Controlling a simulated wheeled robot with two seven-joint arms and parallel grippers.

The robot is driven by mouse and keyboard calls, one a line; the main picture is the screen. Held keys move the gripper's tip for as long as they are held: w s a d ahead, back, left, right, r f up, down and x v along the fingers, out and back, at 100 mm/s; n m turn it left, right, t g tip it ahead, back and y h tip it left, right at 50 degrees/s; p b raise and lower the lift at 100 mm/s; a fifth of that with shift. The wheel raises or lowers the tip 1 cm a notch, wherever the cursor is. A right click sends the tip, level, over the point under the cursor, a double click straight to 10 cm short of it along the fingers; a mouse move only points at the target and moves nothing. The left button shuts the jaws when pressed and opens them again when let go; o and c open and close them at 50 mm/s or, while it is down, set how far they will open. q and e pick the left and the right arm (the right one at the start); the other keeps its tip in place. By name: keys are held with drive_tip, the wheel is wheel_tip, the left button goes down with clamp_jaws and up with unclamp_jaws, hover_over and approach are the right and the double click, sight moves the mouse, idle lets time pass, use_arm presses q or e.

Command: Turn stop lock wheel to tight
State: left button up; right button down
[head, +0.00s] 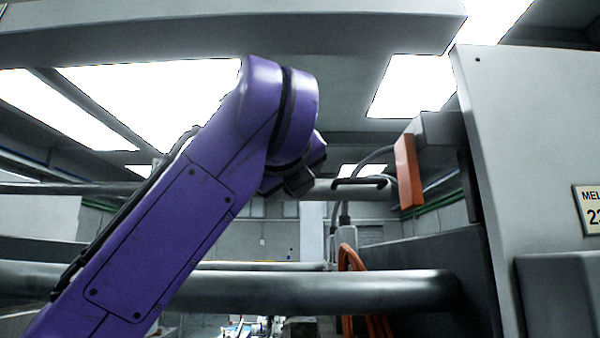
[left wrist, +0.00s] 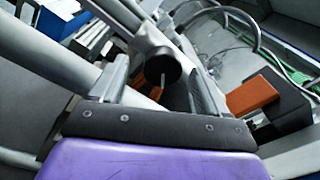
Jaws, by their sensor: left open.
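A dark round knob with a pale line on its face, which looks like the stop lock wheel (left wrist: 158,68), sits on a grey cylindrical mount in the left wrist view. My left gripper (left wrist: 160,84) is open, with one finger on each side of the knob in that view. I cannot tell whether the fingers touch it or how far ahead it is. In the head view my purple left arm rises from the lower left, and its wrist end hides the wheel; the fingers are not clear there. My right gripper is not in view.
An orange block (head: 408,172) on a grey bracket is right of my wrist; it also shows in the left wrist view (left wrist: 252,92). A large grey panel (head: 520,150) stands at right.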

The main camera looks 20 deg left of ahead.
use_arm(q)
drive_tip(key=shift+w, duration=0.65)
drive_tip(key=shift+s+r, duration=0.1)
drive_tip(key=shift+s, duration=0.05)
drive_tip(key=shift+c, duration=0.6)
drive_tip(key=c, duration=0.9)
drive_tip(key=shift+c, duration=0.2)
drive_tip(key=shift+m, duration=0.3)
